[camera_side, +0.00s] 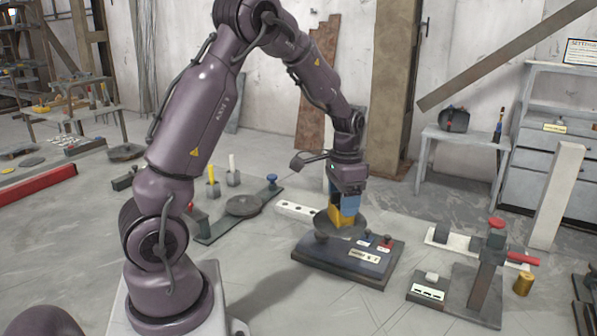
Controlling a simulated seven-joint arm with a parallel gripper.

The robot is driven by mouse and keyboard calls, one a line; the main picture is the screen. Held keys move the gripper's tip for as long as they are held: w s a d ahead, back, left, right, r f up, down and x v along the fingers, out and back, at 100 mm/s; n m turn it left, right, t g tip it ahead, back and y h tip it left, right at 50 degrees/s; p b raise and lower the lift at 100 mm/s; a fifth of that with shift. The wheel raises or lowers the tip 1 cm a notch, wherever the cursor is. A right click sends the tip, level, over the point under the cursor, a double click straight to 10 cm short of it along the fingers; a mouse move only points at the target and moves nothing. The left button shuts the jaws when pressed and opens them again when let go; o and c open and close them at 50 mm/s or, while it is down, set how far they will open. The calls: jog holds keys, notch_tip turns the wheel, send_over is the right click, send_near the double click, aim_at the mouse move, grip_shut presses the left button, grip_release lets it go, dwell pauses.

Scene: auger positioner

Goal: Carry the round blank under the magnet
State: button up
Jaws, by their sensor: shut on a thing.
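My gripper (344,214) points down in the middle of the scene, with blue and yellow parts at its end. It is shut at a dark round disc (354,231), which fits the round blank. The fingertips are too small to make out clearly. The disc is at the back left of a dark control board (345,272), and I cannot tell whether it touches the board. I cannot pick out the magnet for certain. A grey post with a red top (489,262) stands on a plate at the right.
A brass cylinder (523,284) stands right of the post, near a red handle (523,258). A small labelled box (428,290) is left of the post. Another dark disc (243,205) lies on a plate at the left. Open floor shows in front of the control board.

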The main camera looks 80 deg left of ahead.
jog(key=shift+a, duration=0.65)
jog(key=shift+a, duration=0.35)
jog(key=shift+a, duration=0.35)
jog(key=shift+a, duration=0.35)
jog(key=shift+a, duration=0.35)
jog(key=shift+a, duration=0.35)
jog(key=shift+s+a, duration=0.1)
jog(key=shift+a, duration=0.25)
jog(key=shift+a, duration=0.35)
jog(key=shift+a, duration=0.35)
